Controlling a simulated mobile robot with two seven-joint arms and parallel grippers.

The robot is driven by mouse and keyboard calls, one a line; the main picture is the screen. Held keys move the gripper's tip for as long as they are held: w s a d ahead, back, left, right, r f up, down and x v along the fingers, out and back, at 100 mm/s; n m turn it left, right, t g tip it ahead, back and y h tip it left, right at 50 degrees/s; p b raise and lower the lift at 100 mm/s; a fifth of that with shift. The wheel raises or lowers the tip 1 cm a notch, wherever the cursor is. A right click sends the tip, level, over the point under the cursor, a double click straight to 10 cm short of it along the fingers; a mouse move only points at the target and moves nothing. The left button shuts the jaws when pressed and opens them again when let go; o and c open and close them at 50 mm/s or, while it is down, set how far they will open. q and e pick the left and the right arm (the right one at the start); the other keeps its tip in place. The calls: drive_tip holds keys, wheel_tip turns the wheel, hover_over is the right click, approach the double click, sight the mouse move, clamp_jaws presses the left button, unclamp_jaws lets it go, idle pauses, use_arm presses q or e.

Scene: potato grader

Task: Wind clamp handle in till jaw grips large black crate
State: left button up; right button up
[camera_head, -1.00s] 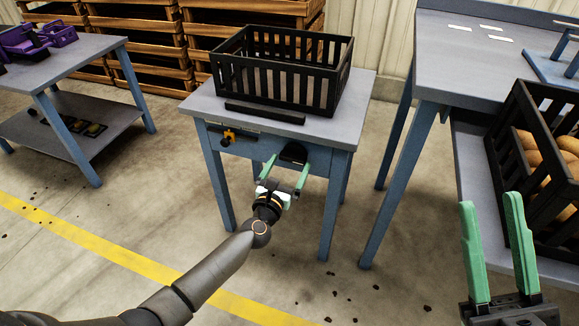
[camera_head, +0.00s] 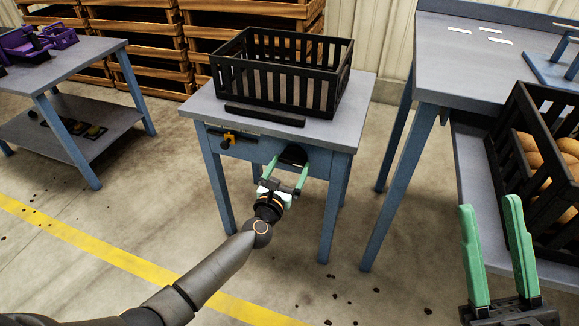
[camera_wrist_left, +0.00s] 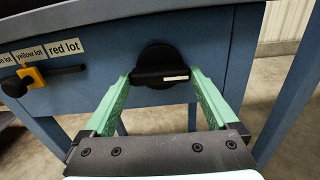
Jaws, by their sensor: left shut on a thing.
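The large black crate (camera_head: 272,84) stands on the small blue-legged table (camera_head: 345,120). A black jaw bar (camera_head: 264,115) lies along the crate's front side, with a narrow strip of tabletop apparently between them. The black clamp handle (camera_wrist_left: 160,76) is a bar on a round hub at the table's front; one end has a white mark. It is partly visible in the head view (camera_head: 292,155). My left gripper (camera_head: 290,164) is shut on the handle, one green finger at each end of the bar, also seen in the left wrist view (camera_wrist_left: 162,80). My right gripper (camera_head: 489,208) is open and empty at lower right.
A yellow-and-black knob (camera_wrist_left: 34,78) sits left of the handle beneath lot labels (camera_wrist_left: 64,47). A crate of potatoes (camera_head: 535,205) stands on a shelf at right. Wooden crates (camera_head: 140,50) are stacked behind.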

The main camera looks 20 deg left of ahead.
use_arm(q)
drive_tip(key=shift+m, duration=0.4)
use_arm(e)
drive_tip(key=shift+r, duration=0.1)
use_arm(q)
drive_tip(key=m, duration=0.4)
drive_tip(key=shift+m+p, duration=0.3)
drive_tip(key=shift+p, duration=0.1)
drive_tip(key=m+p, duration=0.1)
drive_tip(key=m, duration=0.4)
drive_tip(key=shift+m, duration=0.3)
drive_tip(key=m+p, duration=0.1)
drive_tip(key=m, duration=0.5)
drive_tip(key=shift+m+p, duration=0.8)
drive_tip(key=shift+m, duration=1.9)
use_arm(e)
drive_tip(key=shift+n, duration=0.3)
drive_tip(key=shift+d+r, duration=0.2)
drive_tip(key=shift+r, duration=2.05)
use_arm(q)
drive_tip(key=o, duration=1)
